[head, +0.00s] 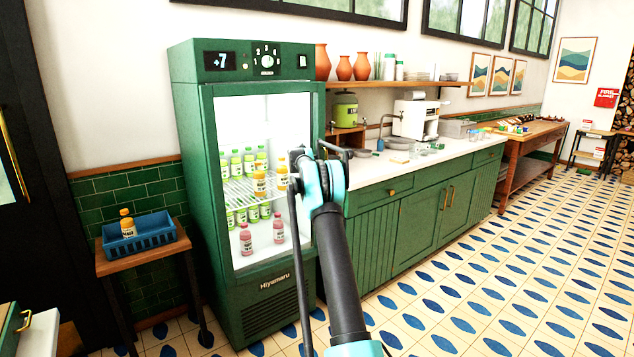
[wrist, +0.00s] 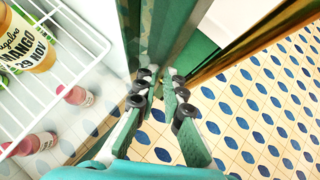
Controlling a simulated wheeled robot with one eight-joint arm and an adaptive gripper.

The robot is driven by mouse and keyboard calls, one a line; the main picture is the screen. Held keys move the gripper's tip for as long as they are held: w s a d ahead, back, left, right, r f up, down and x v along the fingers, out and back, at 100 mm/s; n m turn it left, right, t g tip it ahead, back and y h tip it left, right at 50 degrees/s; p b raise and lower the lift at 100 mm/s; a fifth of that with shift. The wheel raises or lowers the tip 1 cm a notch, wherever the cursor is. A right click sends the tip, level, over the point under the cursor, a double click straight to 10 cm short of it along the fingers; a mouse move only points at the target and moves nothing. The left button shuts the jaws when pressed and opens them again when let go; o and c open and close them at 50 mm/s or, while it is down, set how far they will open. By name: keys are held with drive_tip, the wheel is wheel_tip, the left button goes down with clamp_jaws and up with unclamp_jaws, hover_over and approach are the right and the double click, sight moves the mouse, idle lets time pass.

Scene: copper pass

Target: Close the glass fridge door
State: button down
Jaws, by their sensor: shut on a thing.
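The green glass-front fridge (head: 250,294) stands left of the counter. Its lit inside shows several green, orange and pink bottles on white shelves. My gripper (head: 297,158) is in front of the right side of the fridge opening. In the wrist view my gripper (wrist: 162,90) is shut on a narrow green edge of the fridge door (wrist: 180,28). Shelf wire and bottles show to the left of this edge and floor to its right. My arm covers part of the door side in the head view, and I cannot tell the door's exact angle.
A green counter (head: 440,212) with a white top runs right of the fridge. A small wooden table (head: 150,258) with a blue crate (head: 140,247) stands on the left. An orange bottle (wrist: 25,40) is close to my gripper's left. The patterned floor on the right is clear.

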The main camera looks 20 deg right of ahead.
drive_tip(key=s+d+r, duration=0.2)
drive_tip(key=s+r, duration=0.5)
drive_tip(key=shift+s, duration=0.15)
